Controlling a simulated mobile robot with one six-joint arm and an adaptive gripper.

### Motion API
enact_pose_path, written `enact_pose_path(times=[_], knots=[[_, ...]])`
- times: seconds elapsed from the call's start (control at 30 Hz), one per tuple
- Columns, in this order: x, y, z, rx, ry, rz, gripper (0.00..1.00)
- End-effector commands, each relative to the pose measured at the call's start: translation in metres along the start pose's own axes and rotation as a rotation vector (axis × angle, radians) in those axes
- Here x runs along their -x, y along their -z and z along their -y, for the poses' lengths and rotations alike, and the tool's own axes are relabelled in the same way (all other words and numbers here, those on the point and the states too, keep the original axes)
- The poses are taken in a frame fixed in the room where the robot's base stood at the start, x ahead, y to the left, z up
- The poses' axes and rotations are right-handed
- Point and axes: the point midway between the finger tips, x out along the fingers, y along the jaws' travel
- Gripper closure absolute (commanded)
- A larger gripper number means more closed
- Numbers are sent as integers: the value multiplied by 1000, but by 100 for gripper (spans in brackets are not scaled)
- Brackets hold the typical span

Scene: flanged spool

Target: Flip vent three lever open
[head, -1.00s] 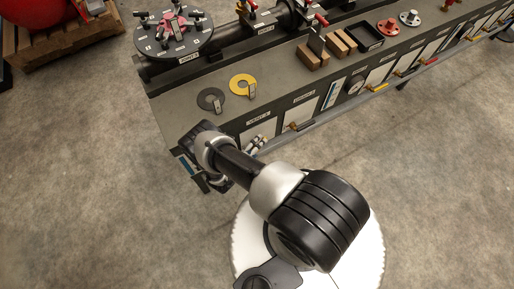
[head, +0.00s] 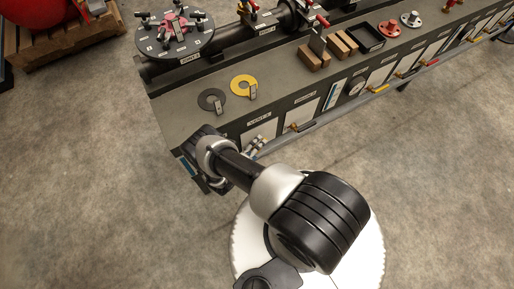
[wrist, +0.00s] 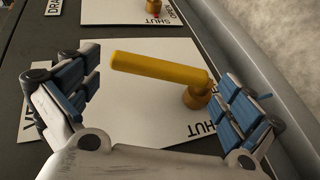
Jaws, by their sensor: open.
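In the wrist view a yellow lever (wrist: 160,68) lies across a white plate (wrist: 125,125), its brass pivot (wrist: 197,95) at the right and its free end at the left. The word SHUT reads upside down near the pivot. My gripper (wrist: 160,65) is open, with one finger on each side of the lever and no clear contact. In the head view my wrist hides most of this place.
A second white plate (wrist: 105,14) with its own SHUT mark lies beyond. A grey rail (wrist: 240,45) runs close by my right finger. In the head view, a yellow ring (head: 243,82) and a dark ring (head: 212,97) lie on the bench top (head: 180,112). More levers line the bench front.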

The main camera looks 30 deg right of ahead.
Motion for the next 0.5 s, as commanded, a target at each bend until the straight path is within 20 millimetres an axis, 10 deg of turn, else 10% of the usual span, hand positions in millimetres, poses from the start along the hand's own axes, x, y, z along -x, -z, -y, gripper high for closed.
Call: enact_pose_path(times=[0.27, 0.5], knots=[[11, 2, 0, 0, 1, -4, 0], [60, 2, 0, 2, 2, -7, 0]])
